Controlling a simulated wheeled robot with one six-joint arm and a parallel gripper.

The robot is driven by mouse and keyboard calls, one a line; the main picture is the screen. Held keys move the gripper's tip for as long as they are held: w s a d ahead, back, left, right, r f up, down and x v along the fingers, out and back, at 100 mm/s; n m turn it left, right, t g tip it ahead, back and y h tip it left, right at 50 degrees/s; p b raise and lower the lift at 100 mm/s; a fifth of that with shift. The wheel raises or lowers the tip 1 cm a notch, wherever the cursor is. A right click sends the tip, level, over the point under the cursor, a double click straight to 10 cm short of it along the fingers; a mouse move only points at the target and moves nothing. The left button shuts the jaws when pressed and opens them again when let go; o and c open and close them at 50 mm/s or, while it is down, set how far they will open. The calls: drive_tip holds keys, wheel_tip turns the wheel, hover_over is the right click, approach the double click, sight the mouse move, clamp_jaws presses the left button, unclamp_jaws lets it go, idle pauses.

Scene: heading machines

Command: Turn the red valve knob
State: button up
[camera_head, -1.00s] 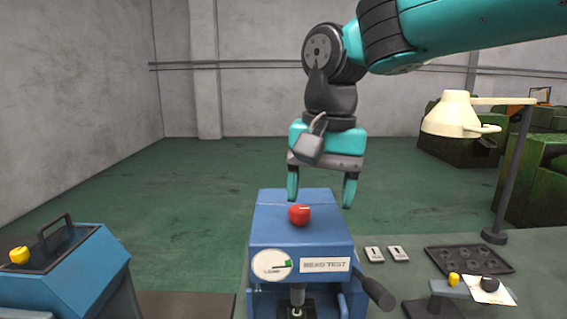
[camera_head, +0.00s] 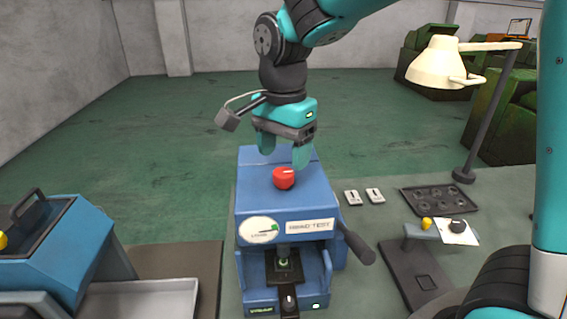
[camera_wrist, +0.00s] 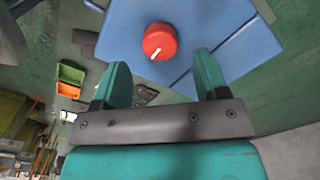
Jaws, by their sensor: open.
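The red valve knob (camera_head: 284,178) sits on the top face of the blue test machine (camera_head: 257,207). A white mark line shows on the knob in the wrist view (camera_wrist: 160,41). My gripper (camera_head: 284,158) points down, just above and behind the knob in the head view. Its two teal fingers are apart with nothing between them. In the wrist view, my gripper (camera_wrist: 162,68) shows the knob just beyond the fingertips, between their lines. The fingers do not appear to touch it.
A dark lever (camera_head: 357,245) juts from the machine's right side. A lamp (camera_head: 440,64), a dark tray (camera_head: 440,199) and two white switch-like pieces (camera_head: 363,196) are at the right. A blue case (camera_head: 50,245) stands at the left. The air around the knob looks free.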

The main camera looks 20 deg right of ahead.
sight(284, 172)
drive_tip(key=shift+f, duration=2.05)
drive_tip(key=c, duration=0.9)
